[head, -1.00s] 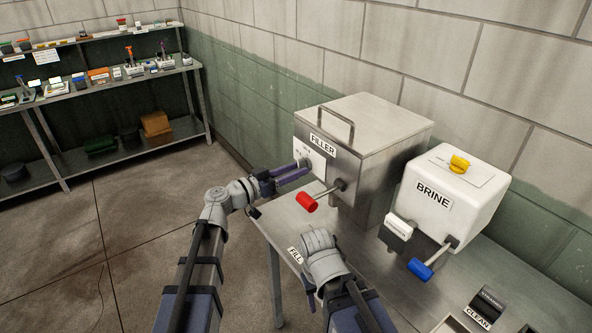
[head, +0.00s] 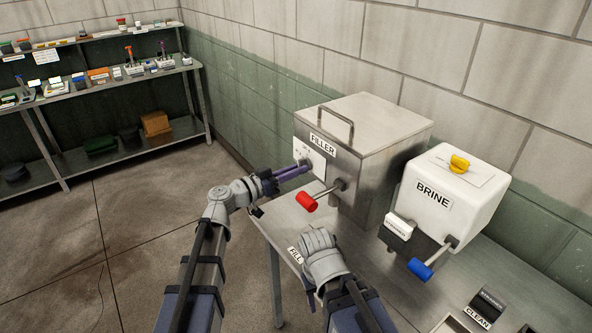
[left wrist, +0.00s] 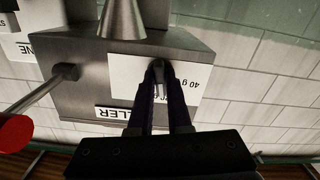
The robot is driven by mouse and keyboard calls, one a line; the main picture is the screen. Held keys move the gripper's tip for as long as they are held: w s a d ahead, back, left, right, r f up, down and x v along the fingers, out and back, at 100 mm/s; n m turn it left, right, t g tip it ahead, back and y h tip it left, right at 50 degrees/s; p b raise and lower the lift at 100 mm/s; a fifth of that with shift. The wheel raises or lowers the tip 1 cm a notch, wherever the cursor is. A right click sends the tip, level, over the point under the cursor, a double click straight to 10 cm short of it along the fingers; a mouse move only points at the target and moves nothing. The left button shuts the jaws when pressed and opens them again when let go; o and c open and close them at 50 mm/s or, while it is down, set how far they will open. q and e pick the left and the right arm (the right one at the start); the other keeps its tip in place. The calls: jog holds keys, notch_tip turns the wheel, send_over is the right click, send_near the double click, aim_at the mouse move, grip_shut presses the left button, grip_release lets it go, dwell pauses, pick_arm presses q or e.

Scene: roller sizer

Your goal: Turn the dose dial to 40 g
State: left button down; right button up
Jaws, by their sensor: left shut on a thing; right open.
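The filler (head: 375,135) is a steel box with a white dial plate (head: 318,160) on its front. My left gripper (head: 304,164) reaches this plate and is shut on the dose dial. In the left wrist view the fingers close on the small grey dial (left wrist: 158,74), mostly hidden between them. The plate (left wrist: 125,75) appears upside down there, with a "40 g" mark (left wrist: 199,79) to the right of the fingers. Other marks are partly covered. My right arm is low in the head view, its wrist near the table edge; its jaws cannot be made out.
A red-handled lever (head: 307,202) sticks out of the filler just below the dial plate. The white brine unit (head: 450,200) with a yellow knob (head: 459,164) and blue lever (head: 420,269) stands to the right. A shelf (head: 110,85) stands far left.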

dwell(0.4)
pick_arm(q)
jog(key=n, duration=1.1)
jog(key=shift+s+r+n, duration=0.1)
jog(key=shift+n, duration=0.3)
dwell(0.3)
jog(key=c, duration=0.9)
grip_release()
jog(key=shift+o, duration=0.2)
jog(key=v, duration=0.7)
jog(key=shift+s+a, duration=0.25)
